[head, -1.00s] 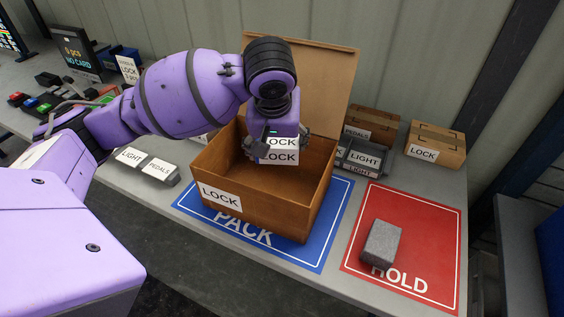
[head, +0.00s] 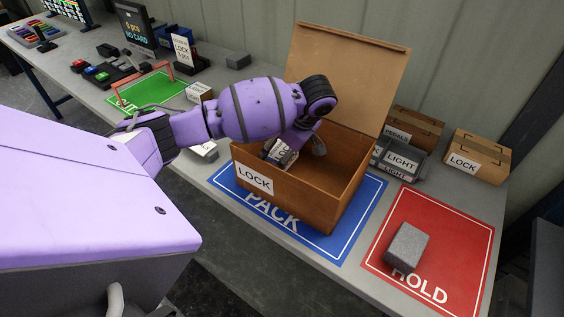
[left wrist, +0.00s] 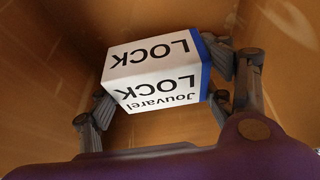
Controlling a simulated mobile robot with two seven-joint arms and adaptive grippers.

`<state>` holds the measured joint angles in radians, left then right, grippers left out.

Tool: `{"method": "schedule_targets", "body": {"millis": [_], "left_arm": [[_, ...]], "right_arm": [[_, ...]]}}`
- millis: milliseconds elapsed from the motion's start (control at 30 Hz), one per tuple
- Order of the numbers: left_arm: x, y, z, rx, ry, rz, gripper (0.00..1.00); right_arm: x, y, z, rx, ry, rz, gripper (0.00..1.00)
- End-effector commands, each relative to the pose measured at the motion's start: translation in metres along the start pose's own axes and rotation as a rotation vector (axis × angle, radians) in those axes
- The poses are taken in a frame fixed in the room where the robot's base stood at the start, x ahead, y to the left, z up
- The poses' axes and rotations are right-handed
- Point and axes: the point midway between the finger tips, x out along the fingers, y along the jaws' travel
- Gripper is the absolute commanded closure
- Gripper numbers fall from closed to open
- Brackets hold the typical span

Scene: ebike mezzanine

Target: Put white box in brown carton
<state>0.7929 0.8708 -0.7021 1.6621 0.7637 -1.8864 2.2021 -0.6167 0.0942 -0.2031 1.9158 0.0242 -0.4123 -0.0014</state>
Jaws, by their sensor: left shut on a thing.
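The brown carton (head: 262,205) stands open on the blue PACK mat (head: 330,243), its lid upright at the back and a LOCK label on its front. The white box (head: 281,153) is inside the carton's opening. In the left wrist view the white box (left wrist: 158,75) shows LOCK lettering and a blue end, tilted between the fingers. My left gripper (left wrist: 165,105) is shut on it, with brown carton walls around. In the head view my left gripper (head: 290,148) reaches down into the carton. Whether the box touches the carton floor cannot be told. My right gripper is not in view.
A grey block (head: 407,247) lies on the red HOLD mat (head: 450,262) to the right. Small closed cartons (head: 478,158) and a grey LIGHT bin (head: 400,163) stand behind it. A green mat (head: 155,92) and a sign (head: 183,52) are at the left.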

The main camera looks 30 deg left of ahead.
Motion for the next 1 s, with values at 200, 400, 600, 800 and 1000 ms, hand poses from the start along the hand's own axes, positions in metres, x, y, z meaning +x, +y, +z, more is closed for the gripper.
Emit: {"method": "schedule_targets", "body": {"millis": [200, 400, 600, 800, 1000], "left_arm": [[0.026, 0.0, 0.011, 0.0, 0.001, -0.001, 0.63], [0.031, 0.0, 0.013, 0.001, 0.0, 0.002, 0.63], [0.034, 0.0, 0.014, 0.001, -0.001, 0.0, 0.63], [0.034, 0.0, 0.014, 0.002, -0.001, 0.0, 0.07], [0.034, 0.0, 0.014, 0.002, -0.001, 0.0, 0.07]], "right_arm": [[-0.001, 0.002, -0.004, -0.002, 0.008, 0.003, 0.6], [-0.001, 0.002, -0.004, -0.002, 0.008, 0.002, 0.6], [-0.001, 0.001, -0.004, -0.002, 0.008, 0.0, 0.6], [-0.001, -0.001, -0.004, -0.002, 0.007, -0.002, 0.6], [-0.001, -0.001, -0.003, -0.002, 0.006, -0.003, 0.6]]}}
